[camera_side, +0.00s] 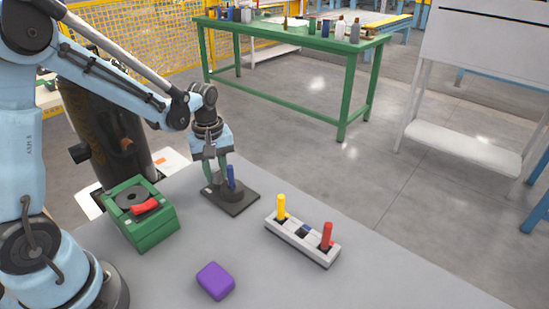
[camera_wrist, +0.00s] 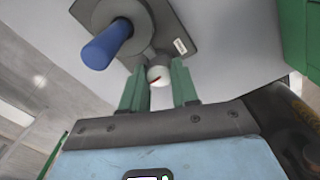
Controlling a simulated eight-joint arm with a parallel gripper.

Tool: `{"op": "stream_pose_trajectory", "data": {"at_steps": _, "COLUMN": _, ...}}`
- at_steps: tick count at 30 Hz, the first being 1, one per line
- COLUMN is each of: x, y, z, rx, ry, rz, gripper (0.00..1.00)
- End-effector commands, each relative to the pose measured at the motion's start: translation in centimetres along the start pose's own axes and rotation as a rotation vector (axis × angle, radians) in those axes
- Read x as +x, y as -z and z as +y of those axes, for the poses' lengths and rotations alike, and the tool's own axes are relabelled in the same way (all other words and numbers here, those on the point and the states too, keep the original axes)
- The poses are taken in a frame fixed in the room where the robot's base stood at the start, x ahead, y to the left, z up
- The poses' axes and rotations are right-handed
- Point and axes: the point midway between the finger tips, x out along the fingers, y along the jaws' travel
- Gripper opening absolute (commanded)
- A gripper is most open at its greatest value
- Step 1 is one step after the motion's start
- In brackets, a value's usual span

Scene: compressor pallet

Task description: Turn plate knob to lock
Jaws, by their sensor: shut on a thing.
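A dark plate (camera_side: 243,207) lies on the grey table, with a round hub and an upright blue peg (camera_side: 231,176) on it. In the wrist view the plate (camera_wrist: 176,17) and blue peg (camera_wrist: 106,44) are at the top. A small white plate knob (camera_wrist: 158,75) with a red mark sits at the plate's near edge. My gripper (camera_wrist: 158,80), with green fingers, is shut on the knob, one finger on each side. In the side view my gripper (camera_side: 215,178) points down behind the blue peg, and the knob is hidden by the fingers.
A green box (camera_side: 150,230) with a red handle (camera_side: 145,206) stands left of the plate. A pale block (camera_side: 292,238) with yellow (camera_side: 281,206) and red (camera_side: 326,235) pegs lies to the right. A purple block (camera_side: 215,281) lies in front. Table between them is clear.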

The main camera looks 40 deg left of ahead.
Motion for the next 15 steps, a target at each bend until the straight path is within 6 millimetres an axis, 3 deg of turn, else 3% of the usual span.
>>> {"op": "stream_pose_trajectory", "data": {"at_steps": 11, "x": -0.01, "y": 0.01, "z": 0.00, "rx": 0.034, "ry": 0.000, "rz": -0.001, "gripper": 0.00}}
{"op": "stream_pose_trajectory", "data": {"at_steps": 12, "x": -0.01, "y": 0.01, "z": 0.00, "rx": 0.034, "ry": 0.000, "rz": -0.001, "gripper": 0.35}}
{"op": "stream_pose_trajectory", "data": {"at_steps": 15, "x": -0.01, "y": 0.01, "z": 0.00, "rx": 0.034, "ry": 0.000, "rz": -0.001, "gripper": 0.51}}
